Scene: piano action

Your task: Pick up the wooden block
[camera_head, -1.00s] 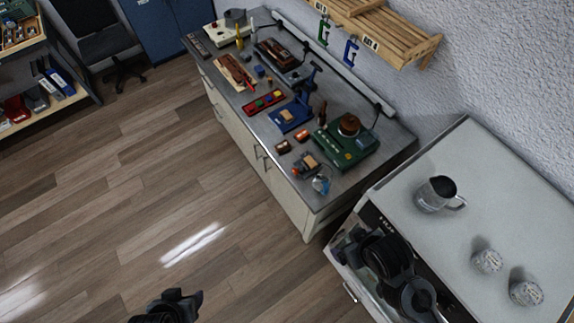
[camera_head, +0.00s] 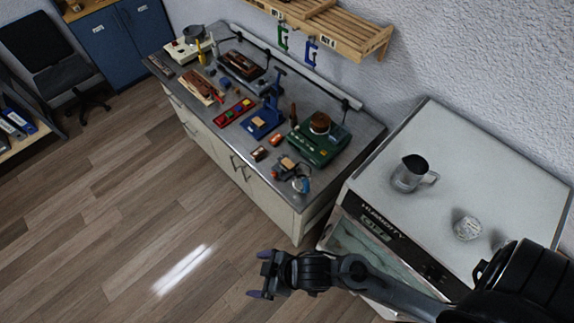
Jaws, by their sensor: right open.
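My right gripper (camera_head: 263,275) is open and empty, in front of the workbench and above the floor, with its fingers pointing left. The workbench (camera_head: 318,177) holds several small brown pieces. One small brown block (camera_head: 260,153) lies near its front edge, with an orange-brown one (camera_head: 276,139) beside it. A pale wooden piece (camera_head: 259,122) sits in a blue vise (camera_head: 264,115). I cannot tell which of these is the wooden block. The gripper touches none of them. My left gripper is not in view.
A green machine (camera_head: 320,141) and an orange-grey tool (camera_head: 286,167) stand on the bench's near end. A white cabinet (camera_head: 480,165) with a metal jug (camera_head: 409,174) stands at the right. A wooden shelf (camera_head: 340,32) hangs above.

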